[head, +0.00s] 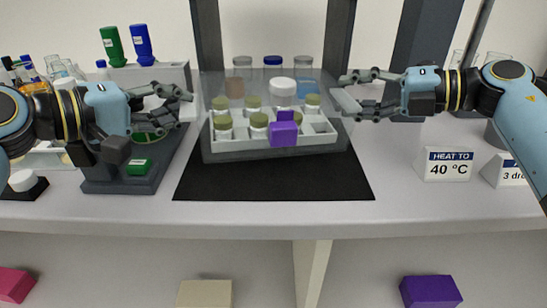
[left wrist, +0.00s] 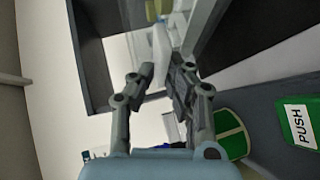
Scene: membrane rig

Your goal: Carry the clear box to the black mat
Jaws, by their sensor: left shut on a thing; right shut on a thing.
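The clear box (head: 215,90) is see-through and holds a white tray of several vials with olive caps, plus a white-capped one. A purple block (head: 284,132) shows at its front. The box is over the rear part of the black mat (head: 270,183); I cannot tell whether it touches it. My left gripper (head: 190,96) is shut on the box's left side. In the left wrist view its fingers (left wrist: 160,85) close around a pale edge. My right gripper (head: 338,92) is shut at the box's right side.
A dark stand with a green button (head: 138,166) is left of the mat. Several jars (head: 272,64) stand behind the box. A "HEAT TO 40 °C" sign (head: 447,165) stands to the right. Bench is clear between mat and sign.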

